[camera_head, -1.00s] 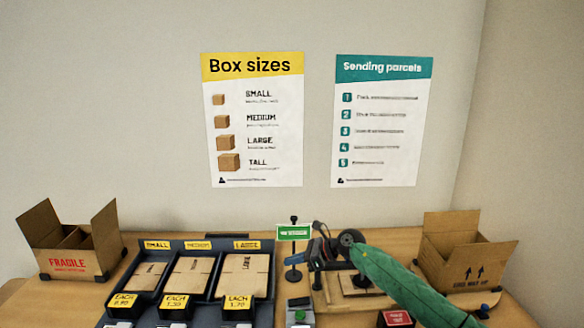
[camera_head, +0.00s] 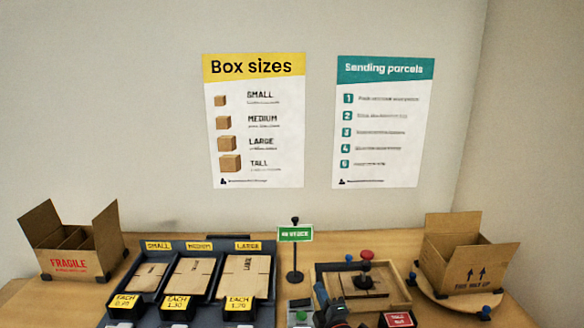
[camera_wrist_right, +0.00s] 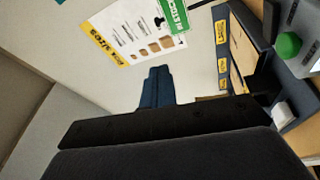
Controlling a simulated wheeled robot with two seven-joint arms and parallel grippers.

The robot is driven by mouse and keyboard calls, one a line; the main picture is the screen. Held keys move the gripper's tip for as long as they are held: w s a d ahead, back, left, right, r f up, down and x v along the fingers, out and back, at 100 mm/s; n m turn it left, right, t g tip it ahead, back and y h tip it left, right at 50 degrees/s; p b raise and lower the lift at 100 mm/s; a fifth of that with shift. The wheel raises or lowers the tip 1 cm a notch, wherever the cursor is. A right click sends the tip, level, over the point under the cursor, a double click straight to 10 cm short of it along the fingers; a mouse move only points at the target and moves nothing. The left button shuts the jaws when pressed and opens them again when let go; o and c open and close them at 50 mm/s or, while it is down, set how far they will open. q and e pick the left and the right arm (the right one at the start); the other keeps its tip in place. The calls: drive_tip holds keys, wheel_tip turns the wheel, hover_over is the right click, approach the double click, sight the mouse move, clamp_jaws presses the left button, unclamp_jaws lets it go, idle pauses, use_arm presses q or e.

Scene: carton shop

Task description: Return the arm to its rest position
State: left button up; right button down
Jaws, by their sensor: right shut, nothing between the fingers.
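My right gripper (camera_head: 322,293) shows at the bottom edge of the head view, just in front of the wooden tray. Its fingers are shut and hold nothing; most of the arm behind it is out of the picture. In the right wrist view the closed blue fingers (camera_wrist_right: 157,88) point toward the wall and hold nothing. My left gripper is not in view.
The wooden tray (camera_head: 402,295) holds a flat carton under a dark knobbed tool (camera_head: 367,280). A green sign stand (camera_head: 295,235), a rack of flat cartons (camera_head: 212,246), a FRAGILE box (camera_head: 68,262) and an open carton (camera_head: 465,272) on a round board stand around it.

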drive_tip(key=s+d+f+m+g+h, duration=0.35)
drive_tip(key=s+d+f+m, duration=0.2)
drive_tip(key=s+f, duration=0.2)
drive_tip(key=s+d+f+m+g+h, duration=0.3)
drive_tip(key=s+d+f+m+g, duration=0.15)
drive_tip(key=s+f+m, duration=0.35)
drive_tip(key=s+d+f+m+g, duration=0.1)
drive_tip(key=s+g, duration=0.2)
drive_tip(key=s, duration=0.5)
drive_tip(key=s+d+f+m+g+y, duration=0.1)
drive_tip(key=s+m+g, duration=0.1)
drive_tip(key=s, duration=0.6)
drive_tip(key=s+d+f+m+g, duration=0.1)
drive_tip(key=s+d+g, duration=0.15)
drive_tip(key=s, duration=0.65)
drive_tip(key=a+f+g, duration=0.1)
drive_tip(key=a+f, duration=0.2)
drive_tip(key=f, duration=0.8)
drive_tip(key=s+a+f+g, duration=0.1)
drive_tip(key=a+f, duration=0.2)
drive_tip(key=f, duration=0.8)
drive_tip(key=shift+s+a+f+y, duration=0.2)
drive_tip(key=shift+f+y, duration=0.2)
drive_tip(key=shift+y, duration=0.05)
